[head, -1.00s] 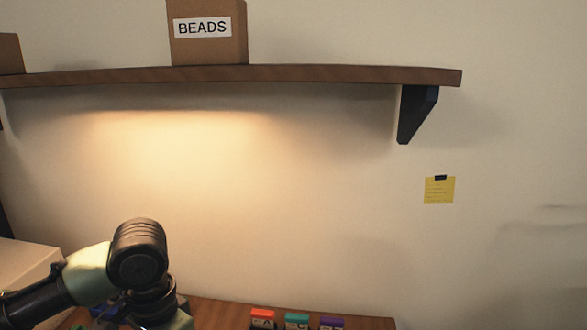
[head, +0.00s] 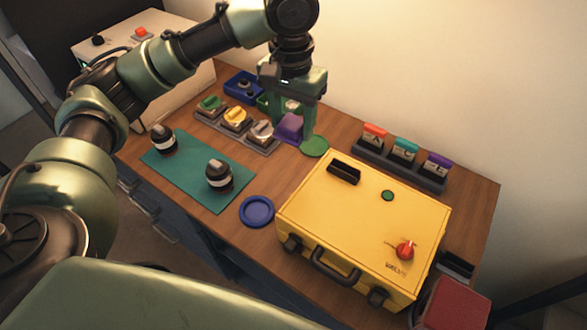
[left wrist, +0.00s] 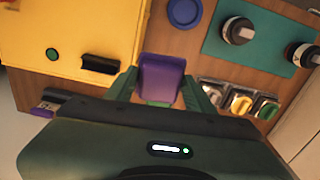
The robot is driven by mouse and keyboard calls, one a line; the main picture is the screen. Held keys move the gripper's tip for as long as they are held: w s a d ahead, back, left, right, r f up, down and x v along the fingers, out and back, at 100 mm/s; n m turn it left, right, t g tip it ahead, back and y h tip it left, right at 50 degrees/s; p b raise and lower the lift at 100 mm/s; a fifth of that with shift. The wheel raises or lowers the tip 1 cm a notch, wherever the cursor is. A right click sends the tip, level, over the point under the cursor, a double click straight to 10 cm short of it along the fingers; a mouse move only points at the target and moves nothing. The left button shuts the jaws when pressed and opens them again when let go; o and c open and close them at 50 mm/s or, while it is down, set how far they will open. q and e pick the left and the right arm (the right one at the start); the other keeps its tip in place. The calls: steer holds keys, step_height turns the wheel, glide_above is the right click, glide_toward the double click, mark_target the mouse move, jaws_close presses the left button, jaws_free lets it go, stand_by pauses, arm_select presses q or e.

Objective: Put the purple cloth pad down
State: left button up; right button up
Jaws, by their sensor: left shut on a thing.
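The purple cloth pad (head: 289,127) is between the fingers of my left gripper (head: 293,124) in the head view, near the back of the wooden table. The gripper points down and is shut on the pad. The pad also shows in the left wrist view (left wrist: 162,76), between the two green fingers (left wrist: 160,92). It is low over the table, left of a flat green disc (head: 315,146); I cannot tell whether it touches the tabletop. My right gripper is not in view.
A rack (head: 262,147) with green, yellow and white-topped pieces stands just left of the pad. A yellow case (head: 330,215) is in front right. A blue dish (head: 256,211), a blue tray (head: 233,88) and a dark rack (head: 368,157) stand around.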

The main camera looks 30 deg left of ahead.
arm_select(q)
steer(key=w+a+f+b, duration=0.1)
steer(key=w+a+f, duration=0.2)
steer(key=w+a, duration=0.1)
glide_above(288, 176)
steer(key=shift+m, duration=0.4)
step_height(288, 176, down, 14)
steer(key=shift+r+p, duration=0.1)
steer(key=shift+p, duration=0.25)
steer(key=shift+w+f, duration=0.1)
steer(key=shift+f, duration=2.25)
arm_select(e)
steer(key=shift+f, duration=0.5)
arm_select(q)
steer(key=shift+f, duration=0.1)
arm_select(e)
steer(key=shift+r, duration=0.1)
arm_select(q)
steer(key=o, duration=1.5)
steer(key=shift+c, duration=0.2)
step_height(288, 176, up, 12)
steer(key=b, duration=0.1)
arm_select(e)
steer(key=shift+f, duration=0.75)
